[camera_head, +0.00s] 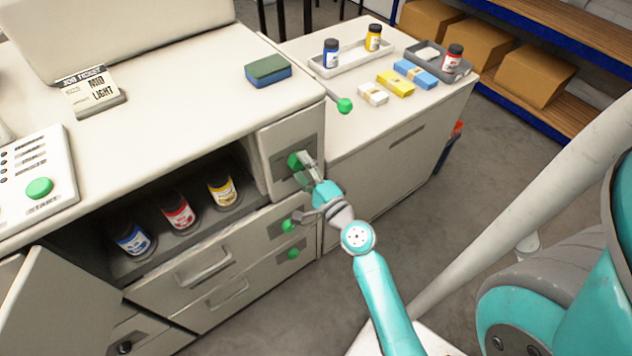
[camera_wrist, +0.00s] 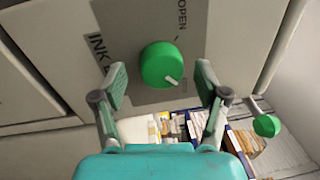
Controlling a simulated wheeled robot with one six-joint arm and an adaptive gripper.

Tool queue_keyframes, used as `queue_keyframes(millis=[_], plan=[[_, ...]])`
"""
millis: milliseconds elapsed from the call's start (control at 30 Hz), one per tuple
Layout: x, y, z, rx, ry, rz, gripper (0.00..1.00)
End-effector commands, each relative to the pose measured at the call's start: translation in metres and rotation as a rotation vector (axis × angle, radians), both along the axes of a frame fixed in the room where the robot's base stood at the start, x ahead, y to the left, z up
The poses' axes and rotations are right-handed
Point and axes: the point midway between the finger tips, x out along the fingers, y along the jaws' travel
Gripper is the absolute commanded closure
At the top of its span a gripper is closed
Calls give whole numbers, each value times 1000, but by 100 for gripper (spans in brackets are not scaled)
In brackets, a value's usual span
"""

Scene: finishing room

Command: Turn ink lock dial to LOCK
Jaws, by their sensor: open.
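The ink lock dial is a round green knob (camera_wrist: 163,65) on a grey plate (camera_wrist: 145,20) marked "INK" and "OPEN" in the wrist view. A white pointer mark on the knob faces down and right in that view. The dial also shows in the head view (camera_head: 294,160), on the cabinet's front, partly behind my gripper. My gripper (camera_wrist: 160,82) is open, with one finger on each side of the dial and a gap on both sides. The word LOCK is not visible.
A green-tipped lever (camera_head: 344,105) sticks out above and right of the dial. An open bay holds blue, red and yellow ink bottles (camera_head: 178,212). Drawers with green knobs (camera_head: 293,253) lie below. A side counter (camera_head: 300,50) carries trays and small boxes.

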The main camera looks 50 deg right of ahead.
Motion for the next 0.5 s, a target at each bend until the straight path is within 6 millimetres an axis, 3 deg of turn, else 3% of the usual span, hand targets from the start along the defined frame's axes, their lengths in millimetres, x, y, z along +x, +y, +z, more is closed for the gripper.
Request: queue_keyframes(millis=[500], plan=[[-81,24,-9,3,3,-3,26]])
